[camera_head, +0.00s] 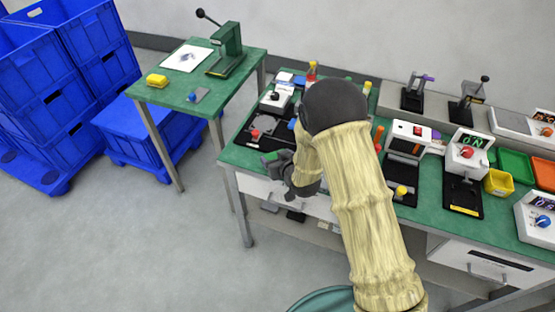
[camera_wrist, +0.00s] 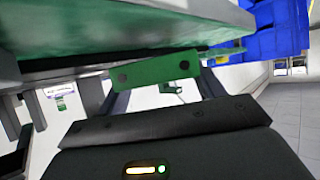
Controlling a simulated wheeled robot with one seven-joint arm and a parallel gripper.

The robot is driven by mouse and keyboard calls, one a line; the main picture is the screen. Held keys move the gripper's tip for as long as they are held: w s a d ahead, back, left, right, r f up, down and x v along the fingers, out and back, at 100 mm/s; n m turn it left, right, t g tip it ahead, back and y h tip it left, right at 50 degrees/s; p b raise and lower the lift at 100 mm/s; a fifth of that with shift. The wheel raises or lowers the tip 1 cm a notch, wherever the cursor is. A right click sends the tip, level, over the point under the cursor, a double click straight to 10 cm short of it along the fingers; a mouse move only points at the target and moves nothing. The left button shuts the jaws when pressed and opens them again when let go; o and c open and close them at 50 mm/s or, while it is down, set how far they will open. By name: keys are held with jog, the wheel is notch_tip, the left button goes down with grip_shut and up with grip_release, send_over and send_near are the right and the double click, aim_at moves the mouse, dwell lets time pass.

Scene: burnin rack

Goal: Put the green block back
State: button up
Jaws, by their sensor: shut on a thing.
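My gripper (camera_head: 283,162) is at the left end of the long green bench, beside its front edge, partly hidden by my own arm in the head view. The wrist view shows the gripper (camera_wrist: 157,78) shut on a green block (camera_wrist: 153,70) with a dark round mark near each end. In the head view a small green and grey shape (camera_head: 272,157) shows at the fingertips, too small to tell apart clearly. The block's far side and any contact below it are hidden.
The long bench (camera_head: 235,155) carries dark fixtures, white instruments and small bins (camera_head: 498,182). Blue crates (camera_head: 70,80) are stacked far left. The floor in front is clear.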

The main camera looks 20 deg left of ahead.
jog(key=shift+r, duration=0.15)
jog(key=shift+f+b, duration=0.3)
jog(key=shift+f, duration=0.05)
jog(key=shift+f+b, duration=0.3)
jog(key=o, duration=1)
jog(key=shift+r, duration=0.1)
jog(key=shift+r+p, duration=0.85)
jog(key=shift+p, duration=0.1)
jog(key=b+v, duration=0.1)
jog(key=v, duration=0.5)
jog(key=b+v, duration=0.1)
jog(key=v, duration=0.4)
jog(key=shift+s+d, duration=0.35)
